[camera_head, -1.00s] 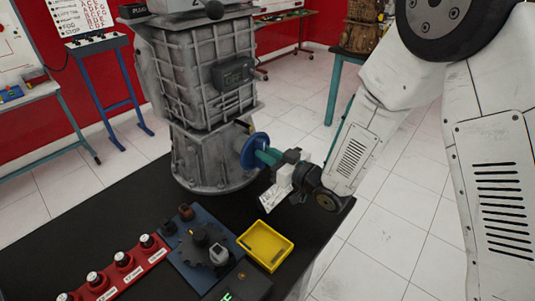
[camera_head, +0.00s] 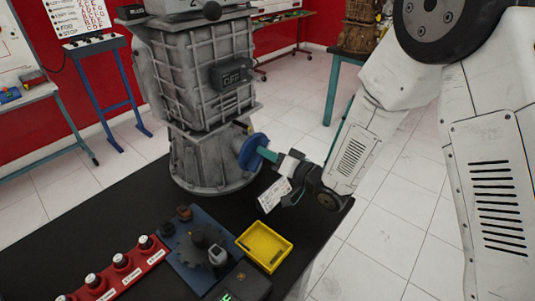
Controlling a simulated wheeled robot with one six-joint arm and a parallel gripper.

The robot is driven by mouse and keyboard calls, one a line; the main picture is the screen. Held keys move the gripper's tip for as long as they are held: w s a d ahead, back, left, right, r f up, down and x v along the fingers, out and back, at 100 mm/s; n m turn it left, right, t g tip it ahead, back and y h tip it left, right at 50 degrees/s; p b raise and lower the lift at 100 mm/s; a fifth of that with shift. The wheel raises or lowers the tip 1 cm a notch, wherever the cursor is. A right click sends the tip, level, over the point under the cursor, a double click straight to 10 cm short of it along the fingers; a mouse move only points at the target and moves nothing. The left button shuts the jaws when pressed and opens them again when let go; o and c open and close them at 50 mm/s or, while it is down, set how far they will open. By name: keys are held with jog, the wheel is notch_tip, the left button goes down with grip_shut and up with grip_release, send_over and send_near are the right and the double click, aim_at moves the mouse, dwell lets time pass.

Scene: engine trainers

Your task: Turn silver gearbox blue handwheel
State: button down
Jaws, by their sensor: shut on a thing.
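The silver gearbox (camera_head: 205,100) stands upright on the black table. Its blue handwheel (camera_head: 250,148) sticks out from the lower right side of the housing. My gripper (camera_head: 266,154) reaches in from the right, with its teal fingers at the handwheel. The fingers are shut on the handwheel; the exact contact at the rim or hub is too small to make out. A white printed label (camera_head: 273,194) shows on my wrist.
A yellow tray (camera_head: 264,246) lies below my gripper on the black table (camera_head: 100,220). Left of it are a blue plate (camera_head: 188,262) with a dark gear (camera_head: 203,243) and a red strip (camera_head: 120,272) with several knobs. The table's right edge is close to my wrist.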

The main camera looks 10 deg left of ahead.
jog(key=m, duration=0.4)
jog(key=f+m, duration=0.1)
jog(key=m, duration=0.7)
jog(key=shift+w+d+f, duration=0.15)
jog(key=shift+w+f, duration=0.05)
jog(key=shift+f, duration=0.05)
dwell(0.5)
jog(key=c, duration=1.4)
grip_release()
jog(key=shift+o, duration=0.2)
jog(key=v, duration=0.7)
jog(key=shift+s+d, duration=0.25)
jog(key=shift+d, duration=0.05)
jog(key=shift+w, duration=0.1)
